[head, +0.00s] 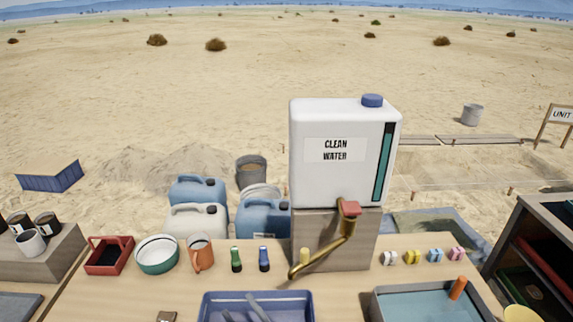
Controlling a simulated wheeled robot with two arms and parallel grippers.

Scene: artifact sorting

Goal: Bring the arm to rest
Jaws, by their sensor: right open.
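Neither of my arms shows clearly in the head view, and I can make out no gripper over the table (280,283). Whether either gripper is empty is hidden from this view. A white water container (345,180) labelled "CLEAN WATER" stands upright on a block (352,252) at the back of the table. Its brass spout (325,257) with a red handle (349,208) reaches down toward the front left.
A blue bin (210,300) holding grey items and a water-filled tray (385,303) sit at the front. A red tray (108,255), green-white bowl (157,255), orange mug (200,254), small bottles (236,260) and coloured blocks (435,256) line the back. A shelf (540,262) stands right.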

